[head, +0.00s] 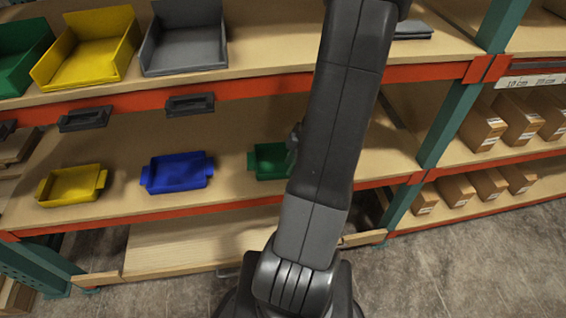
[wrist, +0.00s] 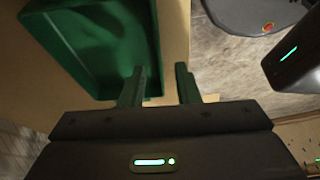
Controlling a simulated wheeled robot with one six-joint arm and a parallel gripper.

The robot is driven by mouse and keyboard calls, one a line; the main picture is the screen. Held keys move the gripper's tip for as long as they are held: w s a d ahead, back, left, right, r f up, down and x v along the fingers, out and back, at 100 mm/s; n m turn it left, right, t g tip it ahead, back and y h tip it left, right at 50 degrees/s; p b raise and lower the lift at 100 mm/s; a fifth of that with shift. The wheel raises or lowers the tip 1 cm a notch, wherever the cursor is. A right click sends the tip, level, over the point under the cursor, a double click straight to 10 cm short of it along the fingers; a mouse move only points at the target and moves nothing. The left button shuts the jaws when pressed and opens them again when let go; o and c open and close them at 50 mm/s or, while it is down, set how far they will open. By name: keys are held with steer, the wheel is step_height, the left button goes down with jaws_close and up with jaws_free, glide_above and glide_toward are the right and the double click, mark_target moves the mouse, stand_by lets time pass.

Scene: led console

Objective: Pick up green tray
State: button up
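The green tray (head: 269,161) sits on the middle wooden shelf, to the right of the blue tray, and my arm hides its right part in the head view. In the wrist view the green tray (wrist: 100,42) fills the upper left, with its near rim close to the left fingertip. My gripper (wrist: 160,84) is open, its two fingers apart. The left finger is at the tray's lower right edge; I cannot tell whether it touches. The gripper itself is mostly hidden behind my arm in the head view.
A blue tray (head: 177,172) and a yellow tray (head: 72,185) stand on the same shelf to the left. Larger green, yellow (head: 88,66) and grey (head: 185,50) bins stand on the shelf above. A green upright post (head: 447,125) and cardboard boxes (head: 482,125) are at the right.

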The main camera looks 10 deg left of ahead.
steer(key=b+x, duration=0.1)
steer(key=x, duration=0.2)
steer(key=shift+a+f+b, duration=0.1)
steer(key=shift+f+b, duration=0.2)
steer(key=shift+f, duration=0.05)
jaws_close()
steer(key=shift+r, duration=0.1)
